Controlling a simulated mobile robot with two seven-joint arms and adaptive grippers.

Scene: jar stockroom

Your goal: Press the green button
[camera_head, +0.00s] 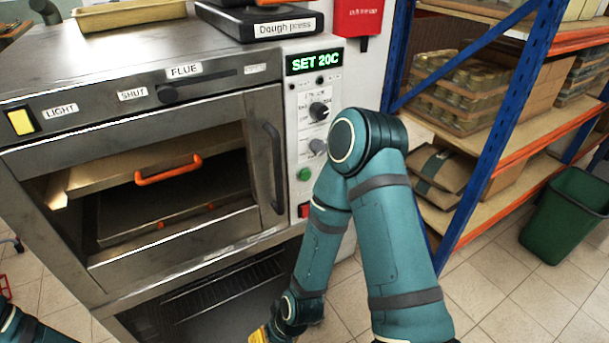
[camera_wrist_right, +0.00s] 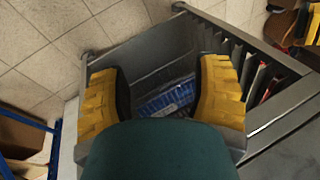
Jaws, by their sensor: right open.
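The green button (camera_head: 304,174) is a small round knob on the white control panel (camera_head: 290,160) at the oven's right side. It sits below two dials and above a red switch (camera_head: 304,210). My right gripper (camera_wrist_right: 162,95) is open, with its yellow fingers spread and nothing held between them. In the head view only a bit of its yellow finger shows at the bottom edge, well below the button. The button does not show in the right wrist view. My left gripper is out of view; only a piece of my left arm shows at lower left.
The oven (camera_head: 150,130) has a window with an orange-handled tray (camera_head: 168,170) inside. Below my right gripper is a grey metal frame (camera_wrist_right: 150,65) with a blue packet (camera_wrist_right: 168,98). A blue-and-orange shelf rack (camera_head: 500,120) and green bin (camera_head: 565,215) stand at right.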

